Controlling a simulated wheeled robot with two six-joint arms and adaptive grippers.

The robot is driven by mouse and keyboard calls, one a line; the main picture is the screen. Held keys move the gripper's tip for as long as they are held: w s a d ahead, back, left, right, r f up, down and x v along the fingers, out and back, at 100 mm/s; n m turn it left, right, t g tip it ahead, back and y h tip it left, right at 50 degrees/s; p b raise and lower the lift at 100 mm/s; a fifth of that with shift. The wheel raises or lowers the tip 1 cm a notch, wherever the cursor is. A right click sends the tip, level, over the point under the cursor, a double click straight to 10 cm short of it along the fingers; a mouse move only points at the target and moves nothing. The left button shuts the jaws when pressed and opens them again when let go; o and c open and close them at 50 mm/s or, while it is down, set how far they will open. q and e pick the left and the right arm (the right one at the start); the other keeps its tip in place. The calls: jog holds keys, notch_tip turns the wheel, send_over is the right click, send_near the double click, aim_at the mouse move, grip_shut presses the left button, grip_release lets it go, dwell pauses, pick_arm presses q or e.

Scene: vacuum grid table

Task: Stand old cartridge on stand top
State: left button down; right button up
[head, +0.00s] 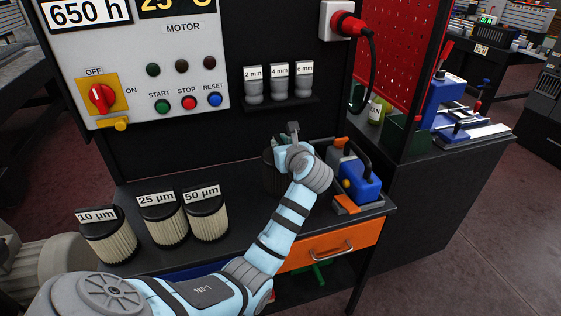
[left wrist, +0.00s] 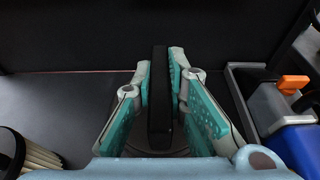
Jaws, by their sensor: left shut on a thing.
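The old cartridge (head: 271,172) is a dark ribbed cylinder, upright, at the back of the black stand top (head: 240,232), partly hidden by my left arm. I cannot tell whether its base touches the stand top. My left gripper (head: 292,140) is above it, pointing down. In the left wrist view, my left gripper (left wrist: 160,75) is shut on a narrow black upright bar (left wrist: 160,105), which looks like the cartridge's handle. Below it a round dark lid shows faintly. My right gripper is not in view.
Pale filters marked 10 µm (head: 110,242), 25 µm (head: 163,222) and 50 µm (head: 206,218) stand on the left. A tray of tools with a blue can (head: 362,188) is close on the right. A motor panel (head: 150,70) and a nozzle shelf (head: 280,104) are behind.

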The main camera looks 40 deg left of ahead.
pick_arm(q)
notch_tip(320, 180, down, 4)
jog(key=shift+s+r+b, duration=0.1)
jog(key=shift+s+b, duration=0.05)
jog(key=shift+b, duration=0.25)
jog(key=shift+f, duration=0.35)
jog(key=c, duration=1.6)
grip_release()
